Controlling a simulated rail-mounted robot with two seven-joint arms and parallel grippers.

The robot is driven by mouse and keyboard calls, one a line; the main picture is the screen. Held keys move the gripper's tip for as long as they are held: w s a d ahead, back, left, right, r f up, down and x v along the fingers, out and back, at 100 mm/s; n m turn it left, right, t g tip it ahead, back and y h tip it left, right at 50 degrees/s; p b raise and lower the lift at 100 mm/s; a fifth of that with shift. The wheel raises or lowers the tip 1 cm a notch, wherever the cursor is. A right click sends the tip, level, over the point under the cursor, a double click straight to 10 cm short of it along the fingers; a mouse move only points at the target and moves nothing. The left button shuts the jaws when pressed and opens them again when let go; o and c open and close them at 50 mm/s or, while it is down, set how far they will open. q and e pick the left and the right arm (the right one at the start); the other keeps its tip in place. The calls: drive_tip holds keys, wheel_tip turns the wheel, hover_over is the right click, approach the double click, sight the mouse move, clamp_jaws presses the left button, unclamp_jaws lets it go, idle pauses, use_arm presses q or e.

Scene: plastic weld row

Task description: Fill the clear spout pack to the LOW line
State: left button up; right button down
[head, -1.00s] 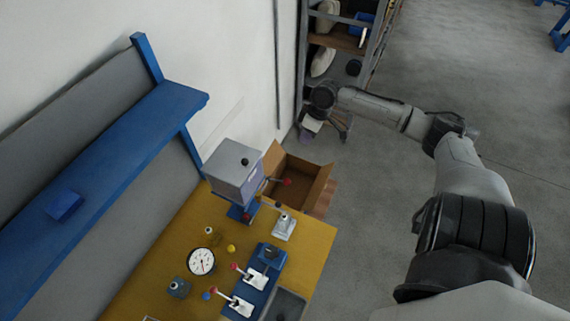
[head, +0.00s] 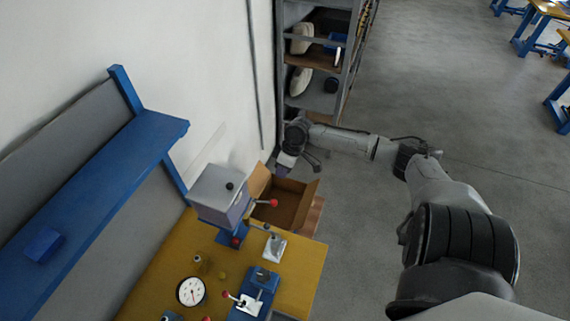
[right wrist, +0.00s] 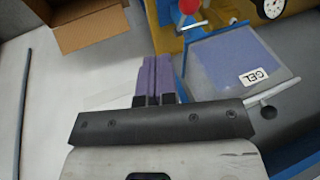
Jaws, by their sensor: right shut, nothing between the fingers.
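I cannot make out the clear spout pack or its LOW line in either view. A grey-topped gel tank (head: 220,192) stands on a blue base at the table's far end; a red-knobbed lever (head: 273,203) sticks out from it. In the right wrist view the tank (right wrist: 222,60) has purple sides and a GEL label, just right of my gripper. My right gripper (head: 282,170) is beyond the tank, above the far side of the cardboard box. Its purple fingers (right wrist: 155,78) are shut together and empty. My left gripper is not in view.
An open cardboard box (head: 287,200) stands past the table end. The yellow table (head: 303,268) holds a dial gauge (head: 191,291), a white-based clamp (head: 274,247) and a blue fixture with red-knobbed clamps (head: 254,294). A blue shelf (head: 95,182) runs along the wall.

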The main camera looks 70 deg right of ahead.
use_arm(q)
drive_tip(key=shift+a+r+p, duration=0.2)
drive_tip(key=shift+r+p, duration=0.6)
use_arm(e)
drive_tip(key=a+f, duration=0.4)
drive_tip(key=f, duration=0.2)
drive_tip(key=shift+a, duration=0.3)
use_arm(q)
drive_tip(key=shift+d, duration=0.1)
use_arm(e)
drive_tip(key=shift+w, duration=0.1)
